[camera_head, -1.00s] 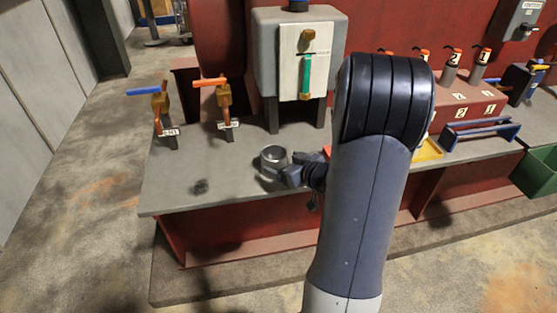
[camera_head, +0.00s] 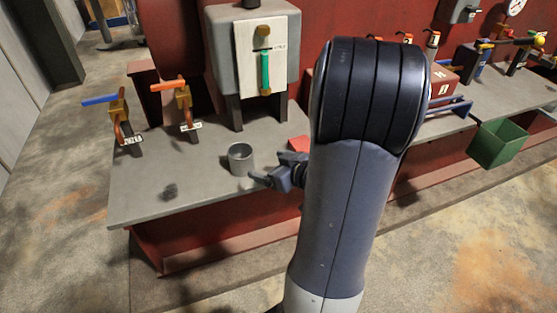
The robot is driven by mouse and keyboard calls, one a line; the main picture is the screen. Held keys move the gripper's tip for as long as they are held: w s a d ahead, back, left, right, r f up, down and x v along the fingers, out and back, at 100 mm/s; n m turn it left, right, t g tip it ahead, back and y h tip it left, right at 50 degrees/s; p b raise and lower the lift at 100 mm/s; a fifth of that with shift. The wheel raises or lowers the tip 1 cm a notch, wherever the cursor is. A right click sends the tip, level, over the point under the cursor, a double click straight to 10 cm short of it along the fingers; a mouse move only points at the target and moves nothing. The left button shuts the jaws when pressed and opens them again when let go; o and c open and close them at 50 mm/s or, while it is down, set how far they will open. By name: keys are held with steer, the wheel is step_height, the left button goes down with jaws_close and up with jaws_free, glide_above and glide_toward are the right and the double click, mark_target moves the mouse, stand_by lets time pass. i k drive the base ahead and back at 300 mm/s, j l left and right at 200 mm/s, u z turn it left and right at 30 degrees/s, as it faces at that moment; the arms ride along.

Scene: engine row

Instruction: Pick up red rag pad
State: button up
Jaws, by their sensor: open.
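A small red pad (camera_head: 299,143), which looks like the red rag pad, lies on the grey bench top. Its right part is hidden behind my arm. My gripper (camera_head: 262,180) is open and empty, low over the bench near its front edge. It is in front of the red pad and a little to its left, apart from it. A grey metal cup (camera_head: 241,159) stands upright on the bench just left of my gripper's tips.
Two valves, one with a blue handle (camera_head: 100,99) and one with an orange handle (camera_head: 168,85), stand at the left. A grey tank (camera_head: 225,52) is behind. A green bin (camera_head: 497,144) hangs at the right. The bench's front left is mostly clear.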

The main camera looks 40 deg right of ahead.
mark_target(302, 143)
steer(key=z, duration=1.2)
